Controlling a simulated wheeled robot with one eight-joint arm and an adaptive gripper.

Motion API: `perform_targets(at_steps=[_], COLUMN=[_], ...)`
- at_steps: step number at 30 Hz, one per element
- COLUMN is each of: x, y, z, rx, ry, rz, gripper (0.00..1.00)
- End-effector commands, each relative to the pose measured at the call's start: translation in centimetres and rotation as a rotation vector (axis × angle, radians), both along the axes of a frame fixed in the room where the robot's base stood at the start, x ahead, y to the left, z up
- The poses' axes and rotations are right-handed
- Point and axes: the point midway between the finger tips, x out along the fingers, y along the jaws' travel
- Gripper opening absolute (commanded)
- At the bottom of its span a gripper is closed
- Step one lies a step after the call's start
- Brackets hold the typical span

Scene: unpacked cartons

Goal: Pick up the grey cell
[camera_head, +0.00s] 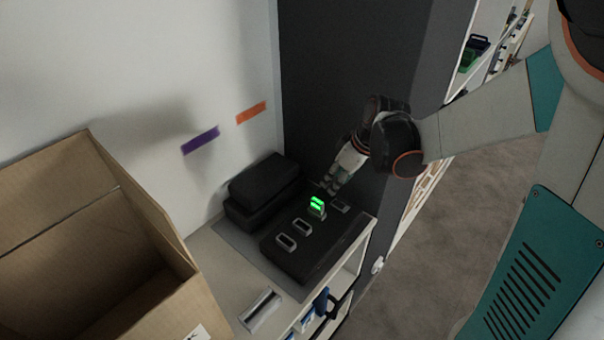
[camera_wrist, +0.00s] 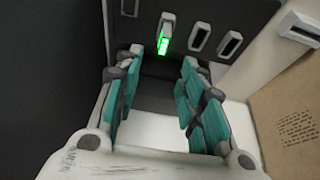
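A grey block (camera_head: 262,308), which looks like a loose grey cell, lies on the shelf top in front of the black slotted unit (camera_head: 318,258). A similar grey piece with a dark face shows at the upper right of the wrist view (camera_wrist: 300,27). Another cell with a grey body and glowing green face (camera_head: 317,206) stands in one slot of the unit; it also shows in the wrist view (camera_wrist: 166,32). My gripper (camera_head: 333,186) is above the unit's far end, near the green-lit cell. In the wrist view its teal fingers (camera_wrist: 163,62) are spread, with nothing held between them.
Several grey-rimmed slots (camera_head: 286,242) in the unit look empty. A black stepped block (camera_head: 265,188) stands behind it. A large open carton (camera_head: 150,210) fills the left. A dark panel (camera_head: 350,70) rises close behind my gripper. Open floor lies right.

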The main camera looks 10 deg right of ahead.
Motion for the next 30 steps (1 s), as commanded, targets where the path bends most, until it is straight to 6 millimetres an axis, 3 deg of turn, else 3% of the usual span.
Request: perform_targets(at_steps=[5,15,23,30], x=[0.7,2.5,3.0,3.6], y=[0.2,1.6,2.1,3.4], z=[-1.6,-7.1,-8.6,-11.6], rx=[0.003,0.001,0.001,0.001], ry=[0.001,0.001,0.001,0.000], rz=[0.012,0.012,0.010,0.011], gripper=[0.37,0.37,0.37,0.37])
